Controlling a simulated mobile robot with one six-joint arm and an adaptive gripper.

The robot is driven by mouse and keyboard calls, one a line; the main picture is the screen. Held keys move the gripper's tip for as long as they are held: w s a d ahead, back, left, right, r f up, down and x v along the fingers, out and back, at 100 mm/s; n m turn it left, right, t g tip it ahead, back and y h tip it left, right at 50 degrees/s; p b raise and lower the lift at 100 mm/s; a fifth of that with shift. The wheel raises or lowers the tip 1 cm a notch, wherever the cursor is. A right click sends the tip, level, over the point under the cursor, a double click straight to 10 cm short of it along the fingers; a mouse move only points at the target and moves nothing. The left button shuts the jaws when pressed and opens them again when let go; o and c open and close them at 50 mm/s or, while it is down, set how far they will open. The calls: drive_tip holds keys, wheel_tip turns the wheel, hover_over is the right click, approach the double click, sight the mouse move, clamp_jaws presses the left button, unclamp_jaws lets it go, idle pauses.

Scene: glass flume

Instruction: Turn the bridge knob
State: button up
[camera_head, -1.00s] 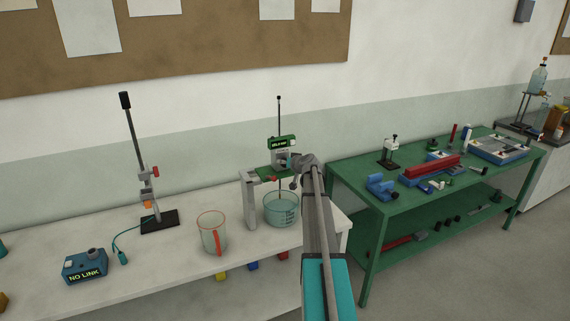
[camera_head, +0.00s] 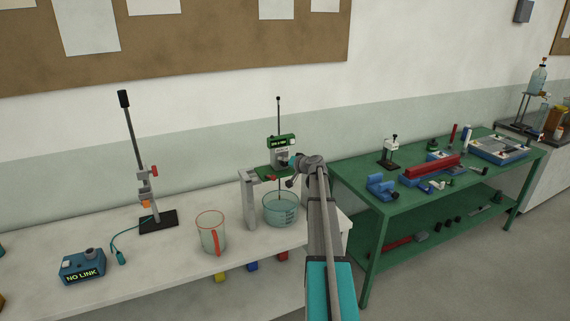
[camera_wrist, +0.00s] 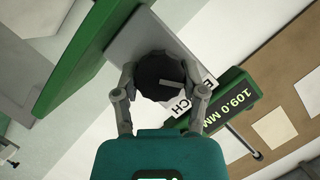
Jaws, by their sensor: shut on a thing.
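In the head view my gripper (camera_head: 298,162) is at the right side of the bridge unit and hides the knob. The bridge (camera_head: 249,205) is a grey frame with a green top plate over a glass bowl of liquid. A green display (camera_wrist: 232,110) beside the knob reads 109.0 MM in the wrist view.
A beaker with a red stripe (camera_head: 210,236), a clamp stand (camera_head: 158,221) and a blue box reading NO LINK (camera_head: 82,267) stand on the white bench. A green table (camera_head: 350,180) with tools is close on the right of my arm.

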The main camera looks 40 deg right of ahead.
drive_tip(key=o, duration=1.1)
drive_tip(key=shift+o, duration=0.2)
drive_tip(key=n+g+h+p, duration=0.1)
drive_tip(key=n+h, duration=0.1)
drive_tip(key=n, duration=0.1)
drive_tip(key=shift+a+r+p, duration=0.1)
drive_tip(key=shift+a+p, duration=0.05)
drive_tip(key=shift+p, duration=0.2)
drive_tip(key=p+v, duration=0.5)
drive_tip(key=v, duration=0.9)
drive_tip(key=a+f+n+g+y+b, duration=0.1)
drive_tip(key=a+f+g, duration=0.1)
drive_tip(key=a, duration=0.8)
drive_tip(key=a+f+n+g+y+b, duration=0.1)
drive_tip(key=a+f+g+y, duration=0.1)
drive_tip(key=a+f, duration=0.3)
drive_tip(key=a+f+n+g+y+b, duration=0.1)
drive_tip(key=a+f, duration=0.3)
drive_tip(key=a, duration=1)
drive_tip(key=shift+s+a+n+g+b, duration=0.2)
drive_tip(key=shift+a+n+g+b, duration=0.1)
drive_tip(key=shift+n+g+b, duration=0.25)
drive_tip(key=shift+f, duration=0.1)
